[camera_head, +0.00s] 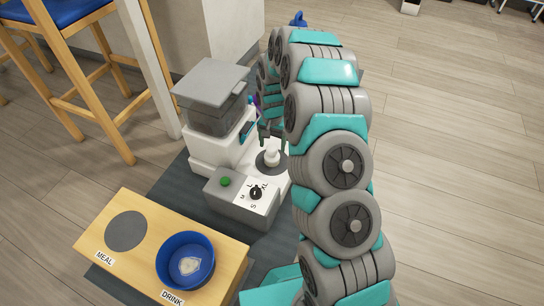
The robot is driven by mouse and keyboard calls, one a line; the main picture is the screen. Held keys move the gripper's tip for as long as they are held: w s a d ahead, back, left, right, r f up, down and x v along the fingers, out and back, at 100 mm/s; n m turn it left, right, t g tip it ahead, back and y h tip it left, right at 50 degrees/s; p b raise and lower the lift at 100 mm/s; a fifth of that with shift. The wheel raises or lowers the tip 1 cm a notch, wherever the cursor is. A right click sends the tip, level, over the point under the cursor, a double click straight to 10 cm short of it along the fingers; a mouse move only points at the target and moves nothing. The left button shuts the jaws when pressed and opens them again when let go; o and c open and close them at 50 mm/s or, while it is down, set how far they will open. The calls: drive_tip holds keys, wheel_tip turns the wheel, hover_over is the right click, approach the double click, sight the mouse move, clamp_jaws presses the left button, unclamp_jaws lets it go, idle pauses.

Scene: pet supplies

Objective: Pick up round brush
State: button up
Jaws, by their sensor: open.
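A small white, knob-like object (271,157) stands upright on a dark grey disc on the white base of the feeder machine. It may be the round brush, but it is too small to tell, and no bristles show. My gripper (273,138) is just above and behind it, pointing down. Its dark fingers are apart, and it appears empty. My arm covers part of the gripper and the area to its right.
The feeder machine (212,122) with a grey lidded hopper stands left of my gripper. A grey control box (228,203) with a green button and black dial is in front. A wooden stand (121,270) holds a blue bowl (186,238). A stool (108,120) is at left.

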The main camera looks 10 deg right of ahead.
sight(272, 147)
wheel_tip(272, 147, down, 4)
drive_tip(key=shift+a+r, duration=0.1)
drive_tip(key=shift+r, duration=0.15)
clamp_jaws()
idle(0.6)
